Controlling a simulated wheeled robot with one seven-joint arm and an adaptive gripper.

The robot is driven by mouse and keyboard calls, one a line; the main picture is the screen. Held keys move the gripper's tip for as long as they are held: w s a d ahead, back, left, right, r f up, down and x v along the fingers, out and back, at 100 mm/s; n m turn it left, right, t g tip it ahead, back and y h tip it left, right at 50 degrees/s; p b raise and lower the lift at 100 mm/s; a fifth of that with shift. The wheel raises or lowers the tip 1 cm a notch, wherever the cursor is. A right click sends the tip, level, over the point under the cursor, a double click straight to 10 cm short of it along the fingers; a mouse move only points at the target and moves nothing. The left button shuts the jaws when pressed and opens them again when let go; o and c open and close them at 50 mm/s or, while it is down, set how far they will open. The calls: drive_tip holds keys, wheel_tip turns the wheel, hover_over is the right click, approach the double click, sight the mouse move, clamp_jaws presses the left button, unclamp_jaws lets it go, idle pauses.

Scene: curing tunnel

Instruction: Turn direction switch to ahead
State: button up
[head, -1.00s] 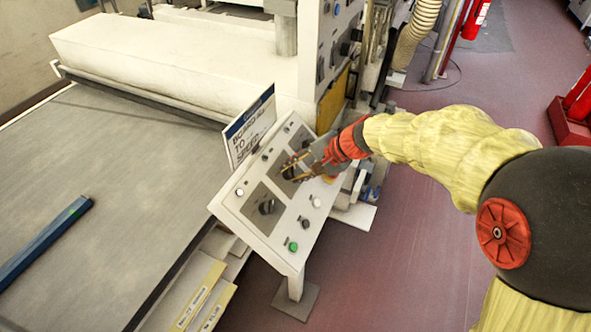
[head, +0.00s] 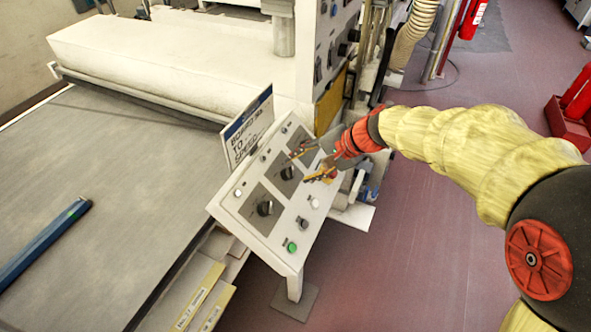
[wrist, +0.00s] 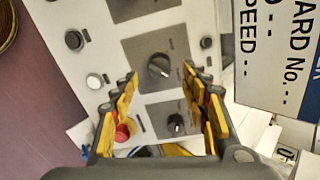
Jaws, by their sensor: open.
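The sloped white control panel (head: 237,213) carries dark rotary knobs on grey plates. The labels are too small to read, so I cannot tell by name which is the direction switch. My gripper (head: 302,167) is open and empty, with its yellow-lined fingers pointing at the middle knob (head: 288,172). In the wrist view that knob (wrist: 159,65) lies just beyond and between the fingertips (wrist: 160,76), apparently apart from them. It has a light pointer mark, set at a slant. A smaller knob (wrist: 176,122) shows between the fingers, nearer the palm. Another knob (head: 265,208) is clear of the gripper.
A white button (head: 314,202), a black one (head: 302,223) and a green one (head: 291,247) line the panel's right side. A red button (wrist: 122,132) is beside the left finger. A sign (head: 248,128) stands at the panel's left edge.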

drive_tip(key=v, duration=0.7)
drive_tip(key=shift+d+r, duration=0.2)
drive_tip(key=shift+r, duration=0.05)
drive_tip(key=shift+s, duration=0.1)
drive_tip(key=s+d+f+n+g+h, duration=0.1)
drive_tip(key=s+d+f+n+h, duration=0.2)
drive_tip(key=s+d+f, duration=0.3)
drive_tip(key=s+d+r+n+t+h, duration=0.1)
drive_tip(key=s+d+r+n+h, duration=0.1)
drive_tip(key=s, duration=0.6)
drive_tip(key=s+d+r+n+t+h, duration=0.2)
drive_tip(key=s+d+r, duration=0.3)
drive_tip(key=s, duration=0.4)
drive_tip(key=shift+s+d+r+h, duration=0.3)
drive_tip(key=shift+d+h, duration=0.1)
drive_tip(key=shift+d, duration=0.5)
drive_tip(key=shift+c, duration=0.6)
